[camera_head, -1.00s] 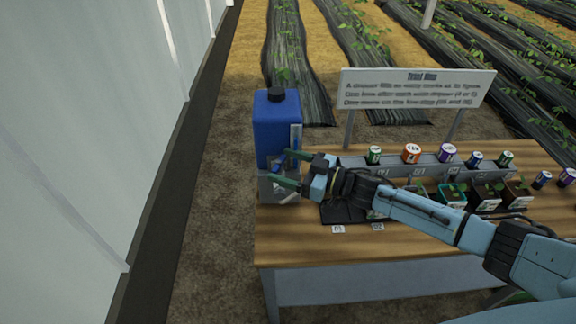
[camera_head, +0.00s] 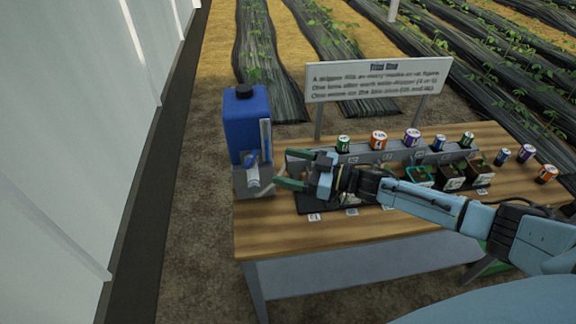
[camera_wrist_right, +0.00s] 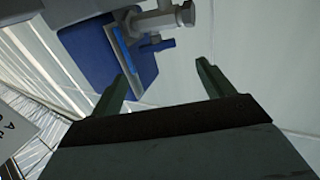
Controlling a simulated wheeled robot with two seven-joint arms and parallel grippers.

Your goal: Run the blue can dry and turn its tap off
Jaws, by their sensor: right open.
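The blue can (camera_head: 246,122) with a black cap stands upright on a grey stand (camera_head: 253,183) at the left end of the table. A clear level strip runs down its front right edge. Its tap (camera_head: 251,160) has a blue handle low on the front. My right gripper (camera_head: 277,168) is open and empty, just right of the tap and apart from it. In the right wrist view the open fingers (camera_wrist_right: 165,80) point toward the can (camera_wrist_right: 85,55), with the tap (camera_wrist_right: 162,22) beyond them. The water level is too small to read. My left gripper is not in view.
A sign (camera_head: 378,78) stands behind the table (camera_head: 380,238). A grey rack (camera_head: 405,155) holds several small labelled cans, with potted seedlings (camera_head: 452,176) in front. More loose cans stand at the right. The table's front left is clear.

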